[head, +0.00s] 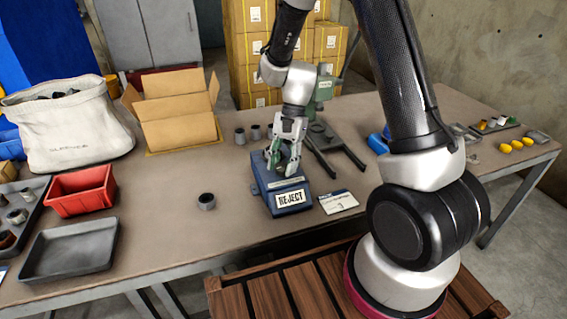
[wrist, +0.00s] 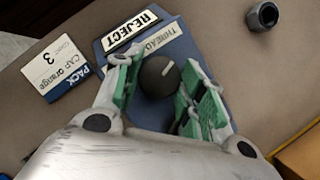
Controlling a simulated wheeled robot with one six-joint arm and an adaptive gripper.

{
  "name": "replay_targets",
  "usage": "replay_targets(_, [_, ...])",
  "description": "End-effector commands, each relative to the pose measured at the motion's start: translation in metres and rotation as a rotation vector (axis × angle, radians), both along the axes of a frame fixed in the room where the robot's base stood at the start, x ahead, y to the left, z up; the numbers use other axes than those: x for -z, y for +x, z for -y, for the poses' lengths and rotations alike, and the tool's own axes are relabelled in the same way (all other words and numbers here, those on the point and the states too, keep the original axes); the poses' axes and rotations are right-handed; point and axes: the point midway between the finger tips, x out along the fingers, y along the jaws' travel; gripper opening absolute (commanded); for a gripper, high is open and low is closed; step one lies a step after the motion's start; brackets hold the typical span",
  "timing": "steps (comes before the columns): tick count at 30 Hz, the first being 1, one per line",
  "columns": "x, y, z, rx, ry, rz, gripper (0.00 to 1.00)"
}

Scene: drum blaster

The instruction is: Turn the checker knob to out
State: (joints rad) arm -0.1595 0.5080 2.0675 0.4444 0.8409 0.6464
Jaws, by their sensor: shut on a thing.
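The checker is a blue box (head: 265,198) on the table with a REJECT sign (head: 290,198) on its front. In the wrist view its sloped top carries a THREAD label (wrist: 159,40) beside the sign. The round dark knob (wrist: 157,80) has a short white pointer line, slanted toward the label side. My gripper (head: 283,163) reaches down onto the box from above. In the wrist view its green-padded fingers (wrist: 160,95) stand on both sides of the knob, shut on it. The head view hides the knob behind the fingers. I read no "out" marking.
A card (head: 338,202) reading PACK CAP orange 3 lies right of the checker. A dark ring-shaped part (head: 206,201) stands to its left. An open carton (head: 178,125), a red bin (head: 80,190) and a grey tray (head: 70,247) are further left. A press-like stand (head: 325,130) rises behind.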

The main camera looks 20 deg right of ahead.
Motion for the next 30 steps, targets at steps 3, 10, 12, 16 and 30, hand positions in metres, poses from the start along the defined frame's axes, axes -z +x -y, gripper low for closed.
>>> replay_targets(3, [-0.0003, 0.001, -0.0012, -0.113, 0.0, 0.001, 0.16])
replay_targets(10, [0.0, 0.0015, -0.0022, -0.331, -0.001, 0.001, 0.16])
replay_targets(12, [-0.0003, 0.0017, -0.0024, -0.398, 0.0, 0.001, 0.16])
replay_targets(16, [-0.0003, 0.0022, -0.0031, -0.522, 0.0, 0.002, 0.16])
replay_targets(30, [-0.0002, 0.0019, -0.0053, -0.954, 0.0, 0.001, 0.16])
